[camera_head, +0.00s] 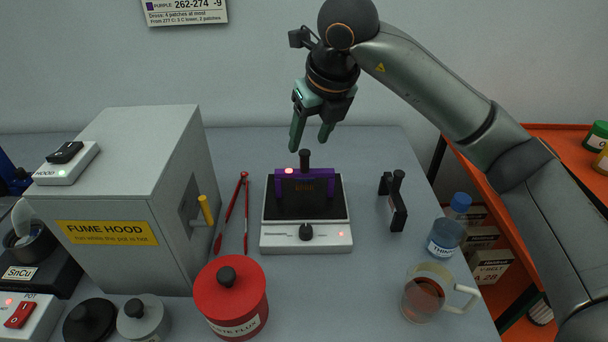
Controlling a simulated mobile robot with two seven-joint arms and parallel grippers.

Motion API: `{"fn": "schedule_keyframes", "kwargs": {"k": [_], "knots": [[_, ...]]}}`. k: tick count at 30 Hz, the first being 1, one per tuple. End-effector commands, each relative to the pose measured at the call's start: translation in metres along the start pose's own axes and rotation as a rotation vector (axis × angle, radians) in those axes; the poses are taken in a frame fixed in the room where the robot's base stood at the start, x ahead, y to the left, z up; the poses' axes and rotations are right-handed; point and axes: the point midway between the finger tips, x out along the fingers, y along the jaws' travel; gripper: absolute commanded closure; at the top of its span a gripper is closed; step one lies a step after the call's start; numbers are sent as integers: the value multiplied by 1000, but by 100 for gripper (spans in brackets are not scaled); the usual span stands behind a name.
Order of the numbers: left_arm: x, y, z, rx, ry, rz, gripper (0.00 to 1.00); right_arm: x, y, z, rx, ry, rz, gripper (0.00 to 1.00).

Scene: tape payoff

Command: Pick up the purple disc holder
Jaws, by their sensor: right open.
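The purple disc holder (307,181) is a purple frame with a black upright knob on top. It sits across the dark top plate of a silver hot plate (335,239) in the middle of the table. A small red glow shows at its left end. My right gripper (311,145) comes in from the upper right and points down. Its two green fingers are open and apart, above the holder's knob and not visibly touching it. Nothing is seen between the fingers. My left gripper is not in view.
A black holder (393,203) stands to the right, with a thinner bottle (447,227) and a glass mug (426,293) beyond. Red tongs (239,214) and the fume hood (146,205) are to the left. A red flux jar (232,297) stands in front. Table behind the hot plate is clear.

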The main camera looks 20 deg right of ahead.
Motion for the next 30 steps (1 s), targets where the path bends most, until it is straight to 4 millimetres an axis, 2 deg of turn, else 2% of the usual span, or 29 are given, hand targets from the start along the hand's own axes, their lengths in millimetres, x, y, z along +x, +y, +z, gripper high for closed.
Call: {"fn": "schedule_keyframes", "kwargs": {"k": [7,15,24,30], "knots": [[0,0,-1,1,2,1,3,21,0,-1,1,1,1,43],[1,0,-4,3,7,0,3,59,-1,-3,0,2,2,43],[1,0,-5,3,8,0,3,65,-2,-2,-1,-2,1,43],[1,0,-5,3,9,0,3,64,-2,-2,-1,-1,1,64]]}}
